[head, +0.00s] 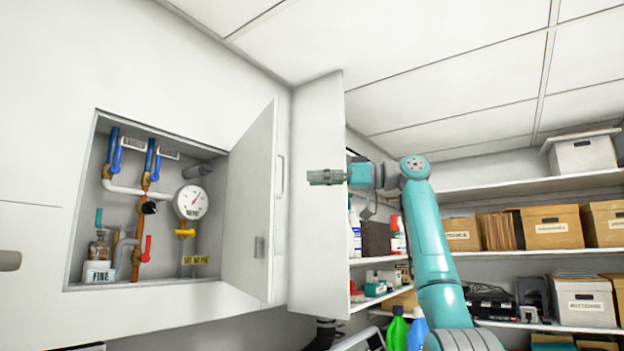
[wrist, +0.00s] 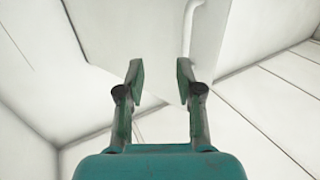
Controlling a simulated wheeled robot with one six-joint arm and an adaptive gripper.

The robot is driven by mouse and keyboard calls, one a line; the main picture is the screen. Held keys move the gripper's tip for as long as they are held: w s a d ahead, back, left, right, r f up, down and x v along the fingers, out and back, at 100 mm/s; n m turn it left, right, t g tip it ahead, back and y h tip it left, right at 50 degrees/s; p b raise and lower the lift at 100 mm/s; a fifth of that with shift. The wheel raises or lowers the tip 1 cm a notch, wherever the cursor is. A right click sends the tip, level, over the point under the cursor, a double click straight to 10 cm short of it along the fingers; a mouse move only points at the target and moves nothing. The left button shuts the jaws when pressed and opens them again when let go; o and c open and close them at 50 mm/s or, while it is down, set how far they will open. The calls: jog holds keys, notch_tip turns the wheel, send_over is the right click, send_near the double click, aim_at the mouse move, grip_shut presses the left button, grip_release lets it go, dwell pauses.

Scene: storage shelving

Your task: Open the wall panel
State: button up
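The wall panel door (head: 247,205) is white and stands swung well open, hinged on the right of its recess. Its pale bar handle (head: 280,176) is on the door's right side in the head view; a white bar, likely this handle, shows in the wrist view (wrist: 190,28) beyond the right finger. My gripper (head: 314,177) is to the right of the handle and appears apart from it. In the wrist view my gripper (wrist: 160,76) has its fingers spread with nothing between them.
The open recess holds blue and copper pipes, a round gauge (head: 192,202) and a small jar (head: 100,247). A tall white shelf side (head: 316,250) stands behind my gripper. Shelves with boxes (head: 552,226) and bottles (head: 397,330) fill the right.

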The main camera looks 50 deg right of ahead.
jog(key=shift+s+d, duration=0.6)
jog(key=shift+d, duration=0.2)
jog(key=shift+s+d, duration=0.55)
jog(key=shift+d, duration=0.2)
